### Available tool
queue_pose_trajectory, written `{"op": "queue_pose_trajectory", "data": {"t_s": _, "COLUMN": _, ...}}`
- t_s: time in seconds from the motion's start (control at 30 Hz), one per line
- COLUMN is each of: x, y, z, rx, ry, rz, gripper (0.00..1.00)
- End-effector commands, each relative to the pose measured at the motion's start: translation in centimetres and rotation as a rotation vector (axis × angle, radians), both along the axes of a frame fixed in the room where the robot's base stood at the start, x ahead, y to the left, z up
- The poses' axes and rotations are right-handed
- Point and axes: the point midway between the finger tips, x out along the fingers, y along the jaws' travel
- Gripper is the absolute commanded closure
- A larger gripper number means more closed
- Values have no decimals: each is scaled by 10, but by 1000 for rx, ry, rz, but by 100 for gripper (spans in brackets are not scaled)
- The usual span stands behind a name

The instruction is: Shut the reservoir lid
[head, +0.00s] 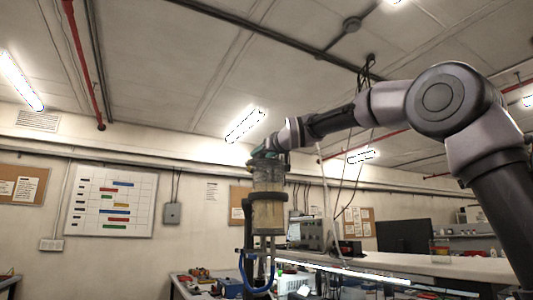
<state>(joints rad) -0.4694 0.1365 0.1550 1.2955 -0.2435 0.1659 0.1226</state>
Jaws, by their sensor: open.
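The reservoir (268,213) is an upright clear cylinder with cream-coloured contents, near the picture's middle. A dark clamp holds it and a blue tube loops below it. Its top end (266,160) has a greenish, dark-edged part that may be the lid; I cannot tell how far open it is. My arm comes in from the right, and my gripper (268,148) is at the reservoir's top, seen small and overlapping it. The fingers are hard to make out and hold nothing I can see. Whether they touch the lid is unclear.
A bench (430,267) with a dark monitor (404,236) stands behind on the right. Grey equipment (306,233) sits behind the reservoir. Another bench with small tools is low at the left. A whiteboard (112,201) hangs on the wall. The space left of the reservoir looks free.

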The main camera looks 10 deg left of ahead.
Motion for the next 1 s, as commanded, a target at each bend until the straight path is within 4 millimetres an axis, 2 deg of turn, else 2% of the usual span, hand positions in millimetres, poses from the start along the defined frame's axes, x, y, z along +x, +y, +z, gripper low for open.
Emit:
{"op": "queue_pose_trajectory", "data": {"t_s": 0.53, "x": -77, "y": -50, "z": 1, "rx": 0, "ry": -1, "rz": 1, "gripper": 37}}
{"op": "queue_pose_trajectory", "data": {"t_s": 0.7, "x": -87, "y": -58, "z": 0, "rx": 0, "ry": 0, "rz": 1, "gripper": 37}}
{"op": "queue_pose_trajectory", "data": {"t_s": 1.0, "x": -87, "y": -59, "z": 0, "rx": 0, "ry": 0, "rz": 0, "gripper": 37}}
